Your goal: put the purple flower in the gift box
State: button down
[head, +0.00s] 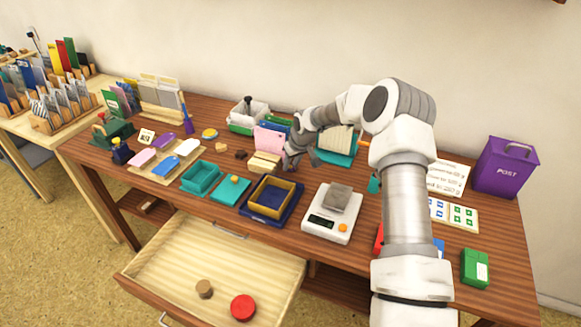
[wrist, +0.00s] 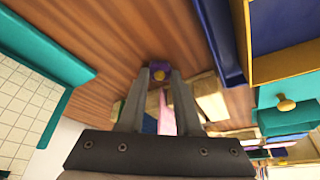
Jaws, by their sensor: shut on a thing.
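My gripper (wrist: 159,78) is shut on the purple flower (wrist: 158,69), a small purple piece with a yellow centre, held between the fingertips in the wrist view. In the head view my gripper (head: 291,158) is over the back middle of the table, and the flower cannot be made out there. An open box with yellow-tan walls on a dark blue base (head: 259,207) looks like the gift box; it stands in front and to the left of my gripper. Its edge also shows at the upper right of the wrist view (wrist: 290,66).
An open teal box (head: 201,179) and a teal lid with a knob (head: 231,190) lie left of the blue-based box. A white scale (head: 325,226) stands right of it. Pale blocks (head: 264,163) lie beside my gripper. An open drawer (head: 215,265) juts out in front.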

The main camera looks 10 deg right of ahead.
aim_at(292, 170)
jog(key=shift+r, duration=0.1)
jog(key=shift+r, duration=0.55)
jog(key=v, duration=0.3)
jog(key=shift+w+a+r+p, duration=0.15)
jog(key=shift+w+r+p, duration=0.1)
jog(key=shift+p, duration=0.1)
jog(key=s+r+m, duration=0.2)
jog(key=s+r, duration=0.2)
jog(key=s, duration=0.6)
jog(key=s+r+m+h+p, duration=0.1)
jog(key=s+r, duration=0.3)
jog(key=s, duration=0.7)
jog(key=shift+s+a+m+h, duration=0.25)
jog(key=shift+s+m+h, duration=0.05)
jog(key=shift+m, duration=0.2)
